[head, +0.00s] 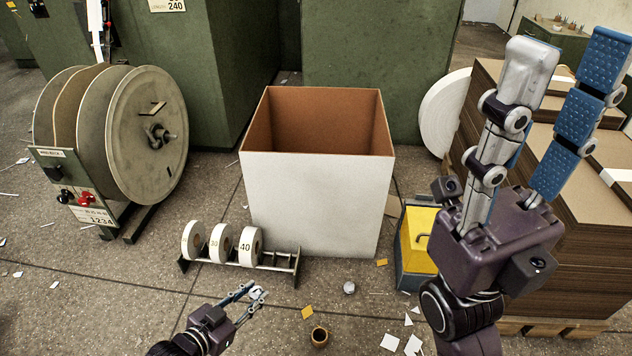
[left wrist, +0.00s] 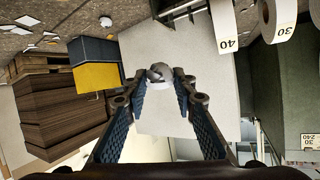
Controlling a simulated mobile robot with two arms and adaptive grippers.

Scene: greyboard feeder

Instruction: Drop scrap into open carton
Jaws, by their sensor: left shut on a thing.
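The open carton (head: 315,205) stands in the middle of the head view, white outside and brown inside, with its top open and its visible inside empty. In the left wrist view its white side (left wrist: 205,85) is behind the fingers. My left gripper (head: 258,293) is low in front of the carton, below its rim. A silvery ball-like scrap (head: 349,288) lies on the floor.
A rack with several numbered tape rolls (head: 221,243) stands before the carton's left side. A yellow and grey box (head: 418,240) is at its right. A reel stand (head: 140,120) is left, board stacks (head: 560,290) right. Paper bits and a small cup (head: 320,337) lie in front.

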